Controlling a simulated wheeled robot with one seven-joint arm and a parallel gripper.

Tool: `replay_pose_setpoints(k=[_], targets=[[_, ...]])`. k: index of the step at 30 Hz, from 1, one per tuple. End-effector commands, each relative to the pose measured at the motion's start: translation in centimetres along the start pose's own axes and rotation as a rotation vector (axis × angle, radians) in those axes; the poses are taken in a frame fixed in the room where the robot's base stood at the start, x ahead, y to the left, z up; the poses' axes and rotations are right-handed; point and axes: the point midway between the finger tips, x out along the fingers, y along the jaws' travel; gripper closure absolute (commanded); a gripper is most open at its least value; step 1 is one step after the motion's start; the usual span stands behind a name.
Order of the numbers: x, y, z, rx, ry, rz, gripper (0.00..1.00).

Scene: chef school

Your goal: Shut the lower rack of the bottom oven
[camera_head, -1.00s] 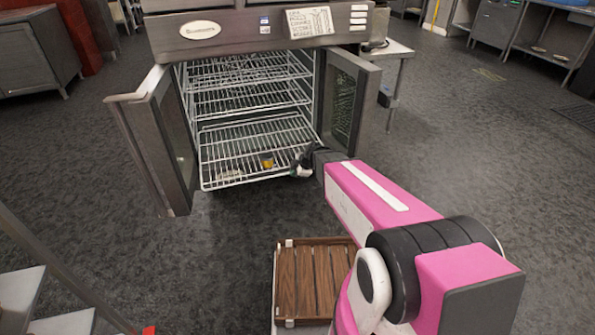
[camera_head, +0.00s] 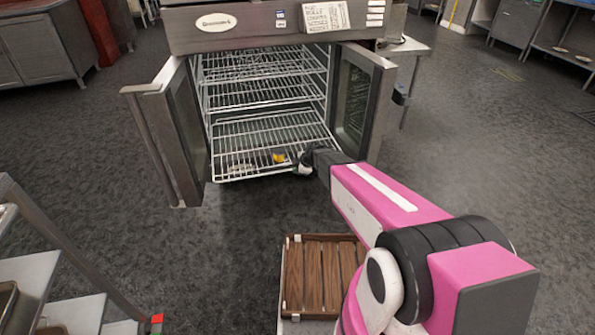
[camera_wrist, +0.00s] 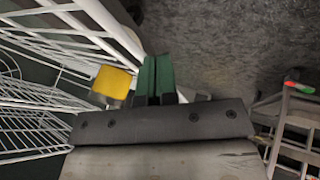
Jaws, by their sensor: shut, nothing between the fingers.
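The bottom oven (camera_head: 215,43) stands with both its left door (camera_head: 170,135) and right door (camera_head: 365,100) open. Its lower rack (camera_head: 258,130), a white wire shelf, is pulled out past the door opening. A yellow item (camera_head: 279,157) lies near its front; it also shows in the wrist view (camera_wrist: 112,82). My gripper (camera_head: 301,165) is at the rack's front right corner, shut and empty. In the wrist view its green fingers (camera_wrist: 157,78) are together, close beside the rack wires (camera_wrist: 75,45). I cannot tell whether they touch the rack.
Two higher racks (camera_head: 265,70) sit inside the oven. A wooden slatted tray (camera_head: 318,275) is in front of me, below my arm. A metal shelf unit (camera_head: 30,280) stands at lower left. The dark floor between is clear.

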Motion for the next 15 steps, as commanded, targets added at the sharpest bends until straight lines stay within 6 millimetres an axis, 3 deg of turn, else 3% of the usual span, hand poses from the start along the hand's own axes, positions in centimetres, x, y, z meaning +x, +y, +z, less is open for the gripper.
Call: replay_pose_setpoints(k=[8,15], targets=[[0.9,1.9,0.0,0.000,0.000,0.002,1.00],[3.4,6.6,0.1,-0.001,0.001,0.001,1.00]])
